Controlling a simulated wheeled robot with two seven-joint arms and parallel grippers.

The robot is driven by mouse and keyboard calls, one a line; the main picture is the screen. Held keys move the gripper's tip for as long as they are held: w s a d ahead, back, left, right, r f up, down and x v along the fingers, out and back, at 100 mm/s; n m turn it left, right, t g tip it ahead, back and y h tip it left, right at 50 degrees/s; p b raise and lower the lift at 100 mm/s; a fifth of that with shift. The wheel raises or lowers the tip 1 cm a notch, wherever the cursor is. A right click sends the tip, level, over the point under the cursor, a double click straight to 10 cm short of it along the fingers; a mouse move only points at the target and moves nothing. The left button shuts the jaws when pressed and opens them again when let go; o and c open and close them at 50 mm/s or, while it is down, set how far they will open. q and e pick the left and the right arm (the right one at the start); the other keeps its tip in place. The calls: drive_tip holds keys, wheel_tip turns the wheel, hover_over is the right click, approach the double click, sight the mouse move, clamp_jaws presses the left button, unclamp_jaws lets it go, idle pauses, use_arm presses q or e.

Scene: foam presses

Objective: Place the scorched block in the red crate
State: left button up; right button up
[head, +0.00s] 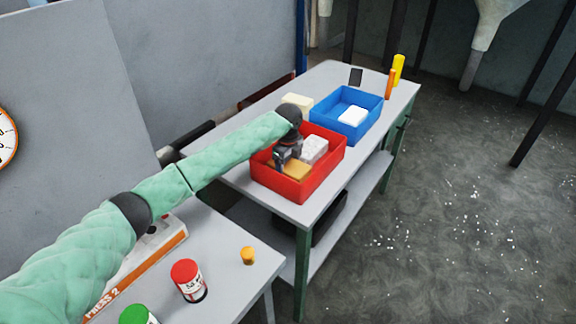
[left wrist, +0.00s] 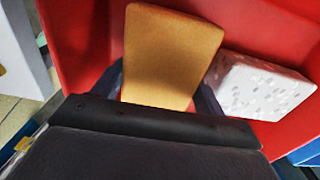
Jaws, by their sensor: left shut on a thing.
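The scorched block (left wrist: 172,55) is tan-brown and sits between the fingers of my left gripper (left wrist: 167,88), which is shut on it. In the head view the block (head: 291,170) shows inside the red crate (head: 312,186), low near its front wall, with my left gripper (head: 284,160) above it. I cannot tell whether it touches the crate floor. A white speckled block (head: 314,149) lies beside it in the crate, and it also shows in the left wrist view (left wrist: 259,86). My right gripper is not in view.
A blue crate (head: 372,127) with a white block (head: 353,115) stands behind the red one on the grey table. A cream block (head: 298,101) lies beside the crates. A red can (head: 187,281) and a small orange object (head: 248,255) stand on the nearer table.

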sight(288, 164)
use_arm(q)
drive_tip(key=shift+w+f, duration=0.1)
drive_tip(key=shift+f, duration=0.5)
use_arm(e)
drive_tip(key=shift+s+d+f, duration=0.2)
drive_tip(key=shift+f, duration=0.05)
use_arm(q)
drive_tip(key=o, duration=1)
drive_tip(key=shift+f, duration=0.15)
drive_tip(key=shift+c, duration=0.2)
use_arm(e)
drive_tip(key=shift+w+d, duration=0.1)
use_arm(q)
drive_tip(key=shift+r, duration=0.3)
wheel_tip(288, 164, up, 10)
drive_tip(key=b, duration=0.4)
drive_tip(key=shift+b, duration=0.35)
drive_tip(key=shift+r, duration=0.9)
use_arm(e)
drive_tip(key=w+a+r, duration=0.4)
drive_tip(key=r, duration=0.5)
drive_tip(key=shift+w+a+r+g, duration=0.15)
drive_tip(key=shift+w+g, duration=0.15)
